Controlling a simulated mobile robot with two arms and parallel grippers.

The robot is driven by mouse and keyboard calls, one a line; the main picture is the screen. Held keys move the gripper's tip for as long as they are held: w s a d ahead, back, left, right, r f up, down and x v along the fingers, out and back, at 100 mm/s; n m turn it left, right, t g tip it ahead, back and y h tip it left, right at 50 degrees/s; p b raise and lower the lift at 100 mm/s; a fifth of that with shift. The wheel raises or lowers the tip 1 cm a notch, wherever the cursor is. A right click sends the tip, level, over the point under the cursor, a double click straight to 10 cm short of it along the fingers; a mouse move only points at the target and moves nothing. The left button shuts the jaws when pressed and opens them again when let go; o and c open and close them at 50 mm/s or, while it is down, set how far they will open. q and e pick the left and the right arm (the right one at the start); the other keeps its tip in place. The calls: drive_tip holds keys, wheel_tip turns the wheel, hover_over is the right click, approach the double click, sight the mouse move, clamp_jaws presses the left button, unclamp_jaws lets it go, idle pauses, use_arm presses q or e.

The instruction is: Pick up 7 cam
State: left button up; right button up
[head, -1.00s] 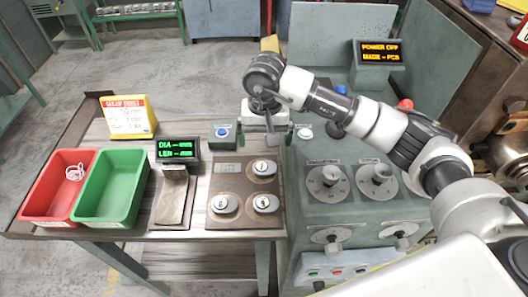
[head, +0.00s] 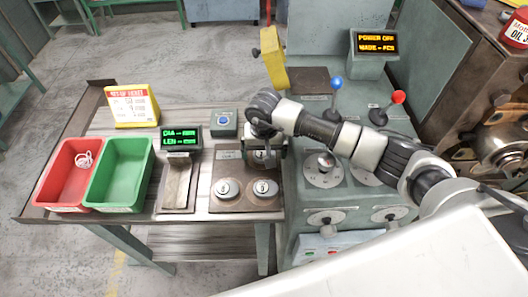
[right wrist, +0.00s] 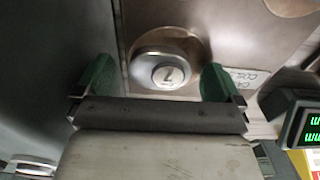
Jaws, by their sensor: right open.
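The 7 cam (right wrist: 168,70) is a round silver disc with a white numbered centre, seated in a round recess of the cam plate (head: 222,163). In the head view my right gripper (head: 264,158) is over the back right of this plate and hides the cam. In the right wrist view the right gripper (right wrist: 157,80) is open and empty, its two green fingertips on either side of the cam, with gaps between. I cannot tell its exact height above it. Two other cams, at left (head: 227,188) and right (head: 265,188), sit in front. My left gripper is not in view.
A display (head: 180,138) and a brown stand (head: 177,187) are left of the plate. Red (head: 50,190) and green (head: 120,180) bins stand farther left. The machine (head: 318,195) with knobs and levers is close on the right. A blue-button box (head: 224,123) is behind the plate.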

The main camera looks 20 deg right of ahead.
drive_tip(key=c, duration=1.1)
drive_tip(key=shift+r, duration=0.15)
